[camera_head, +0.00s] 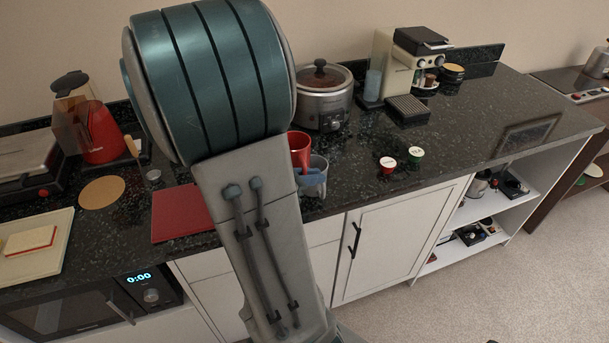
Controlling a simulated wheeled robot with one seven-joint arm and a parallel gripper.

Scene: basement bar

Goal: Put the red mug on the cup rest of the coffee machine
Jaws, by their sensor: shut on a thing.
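The red mug (300,146) shows just right of my raised arm, over or on the dark counter. Its left part is hidden by the arm, and I cannot tell whether it touches the counter. The cream coffee machine (391,68) with a dark top stands at the back of the counter, right of centre. A small brown cup-like thing (429,80) is at its front.
A red board (180,212) lies left. The counter's right front is clear.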

